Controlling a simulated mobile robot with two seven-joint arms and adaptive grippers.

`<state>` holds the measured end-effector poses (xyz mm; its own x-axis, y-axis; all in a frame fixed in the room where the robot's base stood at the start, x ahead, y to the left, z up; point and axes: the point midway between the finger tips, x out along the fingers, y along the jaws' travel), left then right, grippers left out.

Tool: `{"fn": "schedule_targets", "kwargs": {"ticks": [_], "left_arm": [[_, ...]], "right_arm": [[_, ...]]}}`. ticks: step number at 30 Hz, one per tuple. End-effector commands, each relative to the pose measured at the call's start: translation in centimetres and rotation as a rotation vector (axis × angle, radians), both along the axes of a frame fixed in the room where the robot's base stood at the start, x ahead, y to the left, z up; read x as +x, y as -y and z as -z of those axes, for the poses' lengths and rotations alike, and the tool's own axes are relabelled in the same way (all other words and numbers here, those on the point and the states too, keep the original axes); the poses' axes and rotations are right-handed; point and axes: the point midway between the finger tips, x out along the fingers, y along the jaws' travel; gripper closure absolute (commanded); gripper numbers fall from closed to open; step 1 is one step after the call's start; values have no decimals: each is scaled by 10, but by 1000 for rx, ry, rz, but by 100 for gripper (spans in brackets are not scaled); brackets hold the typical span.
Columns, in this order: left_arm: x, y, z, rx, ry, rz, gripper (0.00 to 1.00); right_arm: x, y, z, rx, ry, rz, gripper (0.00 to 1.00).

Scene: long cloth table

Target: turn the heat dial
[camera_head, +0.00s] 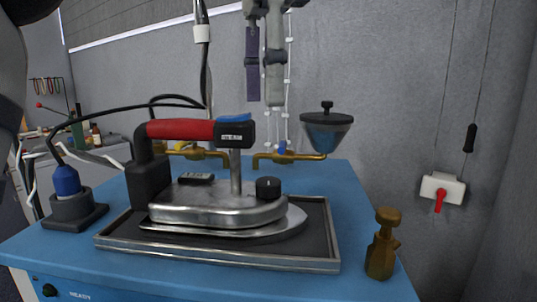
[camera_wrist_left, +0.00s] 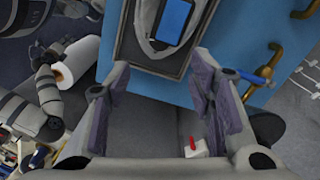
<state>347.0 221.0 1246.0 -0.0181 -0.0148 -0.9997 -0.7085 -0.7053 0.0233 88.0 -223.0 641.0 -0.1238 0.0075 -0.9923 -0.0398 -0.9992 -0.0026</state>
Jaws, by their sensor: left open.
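The heat dial (camera_head: 268,187) is a short, round black knob on top of the steel iron (camera_head: 205,208), near its right end. The iron has a red and black handle (camera_head: 180,129) with a blue piece on top. My left gripper (camera_head: 262,102) hangs at the top centre of the head view, above the dial and apart from it. In the wrist view its purple-padded fingers (camera_wrist_left: 158,72) are spread and empty. The blue piece (camera_wrist_left: 173,20) shows beyond them; I cannot make out the dial there. My right gripper is not in view.
The iron rests in a dark tray (camera_head: 325,230) on a blue table (camera_head: 365,280). A brass bottle-like piece (camera_head: 381,246) stands at the right. A cable arches above the left side.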

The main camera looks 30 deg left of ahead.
Motion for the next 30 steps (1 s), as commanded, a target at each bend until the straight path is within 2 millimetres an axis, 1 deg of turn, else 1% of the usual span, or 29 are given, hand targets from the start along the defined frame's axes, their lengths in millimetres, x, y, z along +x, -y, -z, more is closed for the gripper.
{"fn": "schedule_targets", "kwargs": {"ticks": [4,9,12,15,19,26,27,29,30], "left_arm": [[-1,0,22,-5,-1,12,51],[-2,1,66,0,2,9,51],[-2,1,88,-1,2,8,51],[-2,2,104,1,2,7,51],[-2,2,114,1,5,8,51],[-2,2,115,1,5,7,51],[-2,2,115,1,5,7,56],[-2,2,115,1,5,7,70],[-2,2,115,1,5,7,79]], "right_arm": [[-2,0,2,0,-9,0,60],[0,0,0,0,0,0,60],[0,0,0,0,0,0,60],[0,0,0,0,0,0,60],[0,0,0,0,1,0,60],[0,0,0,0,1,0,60],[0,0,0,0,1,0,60],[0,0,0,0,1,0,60],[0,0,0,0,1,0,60]]}}
